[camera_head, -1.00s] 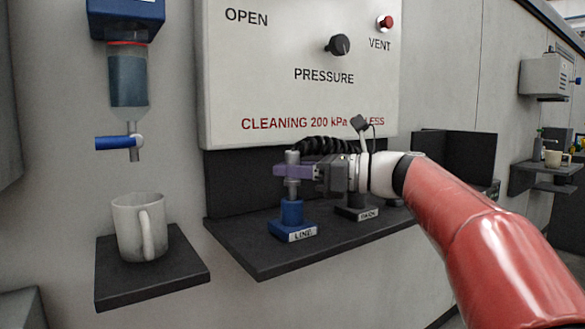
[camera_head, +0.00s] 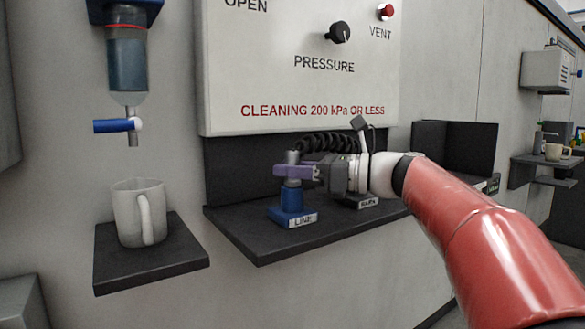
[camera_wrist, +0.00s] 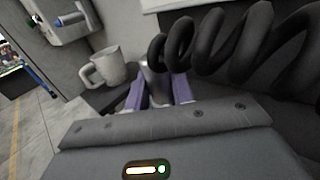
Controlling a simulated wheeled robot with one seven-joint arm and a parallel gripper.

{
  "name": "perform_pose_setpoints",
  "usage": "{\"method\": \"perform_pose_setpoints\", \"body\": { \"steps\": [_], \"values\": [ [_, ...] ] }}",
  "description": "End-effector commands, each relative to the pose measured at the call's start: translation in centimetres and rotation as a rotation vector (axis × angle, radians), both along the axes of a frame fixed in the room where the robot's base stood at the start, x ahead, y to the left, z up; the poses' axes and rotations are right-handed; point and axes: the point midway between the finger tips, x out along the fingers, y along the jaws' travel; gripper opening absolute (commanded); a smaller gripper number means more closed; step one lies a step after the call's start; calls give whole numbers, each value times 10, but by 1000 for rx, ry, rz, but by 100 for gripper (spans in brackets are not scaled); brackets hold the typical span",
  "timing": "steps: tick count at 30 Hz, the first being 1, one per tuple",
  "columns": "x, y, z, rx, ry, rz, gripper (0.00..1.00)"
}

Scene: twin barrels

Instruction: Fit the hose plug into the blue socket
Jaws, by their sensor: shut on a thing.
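The grey hose plug (camera_head: 292,157) stands upright on the blue socket (camera_head: 290,204), which is labelled LINE on the shelf. Its lower end meets the top of the socket, and I cannot tell how deep it sits. My gripper (camera_head: 294,172) has purple fingers shut around the plug from the right, just above the socket. In the wrist view the plug (camera_wrist: 157,86) shows between the two purple fingers, and the socket is hidden. The black coiled hose (camera_head: 325,143) runs behind my gripper and fills the upper right of the wrist view (camera_wrist: 212,42).
A second labelled base (camera_head: 362,202) stands partly hidden behind my wrist on the dark shelf (camera_head: 262,247). A white mug (camera_head: 130,215) sits on a small shelf at left under a bottle with a blue tap (camera_head: 113,126). A panel with a pressure knob (camera_head: 338,33) is above.

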Motion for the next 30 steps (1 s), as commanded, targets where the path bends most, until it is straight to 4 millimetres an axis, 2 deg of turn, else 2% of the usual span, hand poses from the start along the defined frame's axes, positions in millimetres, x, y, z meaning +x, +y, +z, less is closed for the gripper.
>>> {"method": "perform_pose_setpoints", "body": {
  "steps": [2, 3, 8, 16, 19, 30],
  "values": [
    [0, 0, -2, 1, 0, 0, 0],
    [0, 0, -1, 1, -1, 0, 29],
    [0, 0, -1, 0, 0, 0, 49],
    [0, -1, -2, 0, 0, 0, 49],
    [-2, -8, -1, 0, 0, -2, 49],
    [-19, -64, -1, 0, 0, -3, 49]
  ]
}}
